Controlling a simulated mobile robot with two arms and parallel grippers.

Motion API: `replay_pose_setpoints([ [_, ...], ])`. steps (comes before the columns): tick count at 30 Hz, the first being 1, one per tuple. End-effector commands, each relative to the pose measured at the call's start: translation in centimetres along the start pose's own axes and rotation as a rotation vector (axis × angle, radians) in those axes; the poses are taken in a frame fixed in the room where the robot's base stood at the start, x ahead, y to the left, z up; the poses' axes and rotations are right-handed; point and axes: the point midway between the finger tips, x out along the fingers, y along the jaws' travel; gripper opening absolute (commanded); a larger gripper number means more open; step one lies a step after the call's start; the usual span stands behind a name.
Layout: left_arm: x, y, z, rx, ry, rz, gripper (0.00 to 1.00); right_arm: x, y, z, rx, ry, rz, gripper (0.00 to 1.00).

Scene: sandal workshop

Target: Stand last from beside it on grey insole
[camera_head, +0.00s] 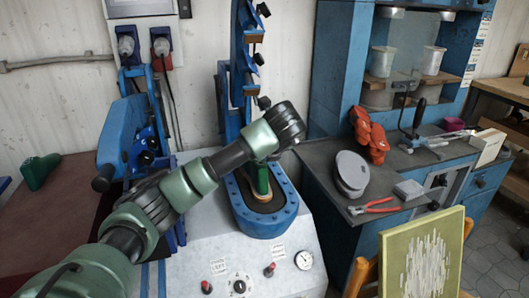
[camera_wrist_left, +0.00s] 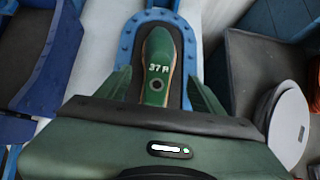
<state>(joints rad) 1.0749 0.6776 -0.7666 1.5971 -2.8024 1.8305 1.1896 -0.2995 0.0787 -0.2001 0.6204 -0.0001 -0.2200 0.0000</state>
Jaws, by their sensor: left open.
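A green last (camera_wrist_left: 158,58) marked "37 R" lies in the blue oval bed of the press (camera_wrist_left: 127,42), with a tan edge showing around it. In the head view the last (camera_head: 262,182) is partly behind my left arm. My left gripper (camera_wrist_left: 157,84) is open, its fingers on either side of the last's near end; the wrist view does not show contact. In the head view this gripper (camera_head: 284,126) is at the press. Another green last (camera_head: 40,171) is on the brown-red table at left. I cannot make out a grey insole. My right gripper is not in view.
The press (camera_head: 265,225) has a tall blue column behind its bed and knobs in front. On the right bench are a grey rounded object (camera_head: 351,170), red pliers (camera_head: 373,206) and a grey block (camera_head: 408,189). A green panel (camera_head: 424,255) stands at front right.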

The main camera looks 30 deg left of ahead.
Motion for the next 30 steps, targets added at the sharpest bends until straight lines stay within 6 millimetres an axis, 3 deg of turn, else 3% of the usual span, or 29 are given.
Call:
replay_pose_setpoints([
  [7,-2.5,0.0,0.0,-0.001,0.0,0.0,0.68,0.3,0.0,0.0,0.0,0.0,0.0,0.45],
  [24,-2.6,-0.1,-0.1,0.003,0.003,-0.004,0.68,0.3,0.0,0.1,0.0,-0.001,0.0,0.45],
  [28,-2.3,-2.2,-2.3,0.055,0.046,-0.09,0.68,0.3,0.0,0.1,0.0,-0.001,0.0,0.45],
  [30,-2.4,-4.7,-5.0,0.11,0.097,-0.198,0.68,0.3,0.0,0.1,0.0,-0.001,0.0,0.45],
])
